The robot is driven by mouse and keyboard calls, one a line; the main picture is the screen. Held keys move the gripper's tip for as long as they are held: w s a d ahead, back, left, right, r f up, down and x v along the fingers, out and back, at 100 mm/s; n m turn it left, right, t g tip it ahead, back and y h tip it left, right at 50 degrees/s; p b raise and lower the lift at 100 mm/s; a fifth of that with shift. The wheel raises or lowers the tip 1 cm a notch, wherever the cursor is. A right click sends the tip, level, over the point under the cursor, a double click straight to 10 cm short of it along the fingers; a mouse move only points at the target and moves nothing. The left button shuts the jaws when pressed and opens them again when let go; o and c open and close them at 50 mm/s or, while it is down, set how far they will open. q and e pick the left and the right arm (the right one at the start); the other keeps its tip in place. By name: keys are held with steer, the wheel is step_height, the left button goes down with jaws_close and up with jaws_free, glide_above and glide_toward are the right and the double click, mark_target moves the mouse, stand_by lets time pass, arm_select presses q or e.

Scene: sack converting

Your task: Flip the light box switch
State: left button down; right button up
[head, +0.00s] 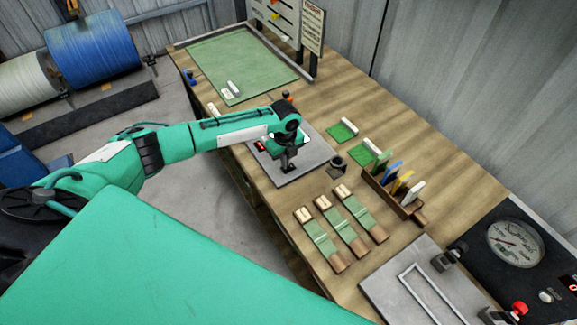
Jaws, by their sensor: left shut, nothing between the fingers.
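My left gripper (288,166) is shut and empty, pointing down over a flat grey plate (316,157) on the wooden bench. A small dark patch shows at its fingertips; I cannot tell if they touch the plate. A small red display (260,146) shows at the plate's left edge, partly beside my arm. I cannot tell for sure whether this plate is the light box, and no switch can be made out; my wrist hides part of the plate. Another grey plate with a white rectangular outline (428,290) lies at the bench's near right. My right gripper is not in view.
Green strips (320,236) lie right of the gripper. A dark cup (337,163) and a wooden rack (397,195) of coloured cards stand close by. A gauge panel (515,243) is at the right, a green mat (241,66) at the far end.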

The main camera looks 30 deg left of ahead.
arm_select(q)
steer(key=shift+f, duration=0.5)
steer(key=shift+f+b, duration=0.45)
steer(key=shift+b, duration=0.05)
steer(key=shift+r, duration=0.1)
step_height(320, 180, up, 7)
steer(key=p, duration=0.6)
steer(key=shift+p, duration=0.3)
stand_by(0.5)
